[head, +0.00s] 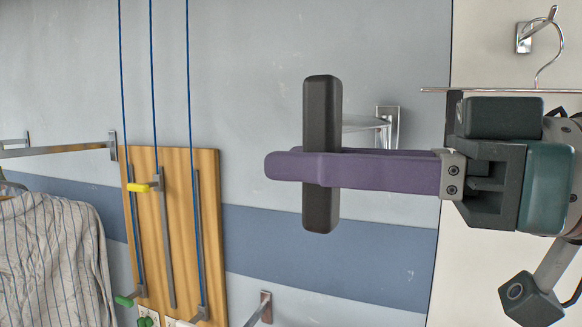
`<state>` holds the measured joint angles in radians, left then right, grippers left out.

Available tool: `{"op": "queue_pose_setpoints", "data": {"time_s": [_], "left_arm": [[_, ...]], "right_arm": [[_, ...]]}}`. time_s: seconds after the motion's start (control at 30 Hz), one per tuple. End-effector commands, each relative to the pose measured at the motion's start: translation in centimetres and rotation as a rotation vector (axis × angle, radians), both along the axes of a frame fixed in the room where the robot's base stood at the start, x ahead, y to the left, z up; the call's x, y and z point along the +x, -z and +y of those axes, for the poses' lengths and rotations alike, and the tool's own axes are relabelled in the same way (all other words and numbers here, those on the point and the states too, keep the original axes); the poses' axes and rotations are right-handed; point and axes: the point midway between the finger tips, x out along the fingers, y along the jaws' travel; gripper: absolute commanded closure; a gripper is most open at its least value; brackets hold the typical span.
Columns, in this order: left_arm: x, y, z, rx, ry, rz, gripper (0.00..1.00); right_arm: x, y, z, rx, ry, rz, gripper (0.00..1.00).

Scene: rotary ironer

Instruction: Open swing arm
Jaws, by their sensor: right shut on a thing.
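A black bar-shaped handle (322,108) stands upright in the middle of the view. A pale metal bar (362,123) runs behind it to a bracket (389,127) on the wall; I cannot tell for certain that the handle and bar are joined. My right gripper (285,165) comes in from the right, with its long purple fingers lying level across the middle of the handle. It is shut on the handle, and the fingers hide its middle part. My left gripper is not in view.
A wooden board (180,235) with blue cords, a yellow toggle (138,187) and green knobs hangs at the left. A striped shirt (50,250) hangs beside it, below a metal rail (60,149). A hook with a wire hanger (540,45) is at top right.

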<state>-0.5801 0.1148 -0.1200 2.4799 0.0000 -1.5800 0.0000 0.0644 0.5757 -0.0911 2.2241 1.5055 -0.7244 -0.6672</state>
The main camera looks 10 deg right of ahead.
Motion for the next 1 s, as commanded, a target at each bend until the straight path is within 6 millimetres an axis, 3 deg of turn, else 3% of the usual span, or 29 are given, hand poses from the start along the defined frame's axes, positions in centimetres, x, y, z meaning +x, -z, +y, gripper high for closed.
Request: {"op": "queue_pose_setpoints", "data": {"time_s": [0.2,0.53,0.57,0.6,0.8,1.0], "left_arm": [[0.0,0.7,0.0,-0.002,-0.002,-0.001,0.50],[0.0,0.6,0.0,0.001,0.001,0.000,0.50],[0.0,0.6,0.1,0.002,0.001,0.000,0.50],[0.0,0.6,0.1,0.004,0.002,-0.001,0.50],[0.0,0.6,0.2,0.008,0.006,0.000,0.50],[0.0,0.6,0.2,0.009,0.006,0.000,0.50]], "right_arm": [[1.9,0.1,2.1,0.002,0.001,0.000,1.00],[2.1,0.0,2.3,0.001,0.003,0.002,1.00],[2.1,0.0,2.3,0.001,0.003,0.002,0.65],[2.1,0.0,2.3,0.001,0.003,0.002,0.61],[2.1,0.0,2.3,0.001,0.002,0.001,0.40],[2.1,0.0,2.3,0.000,0.001,0.000,0.40]]}}
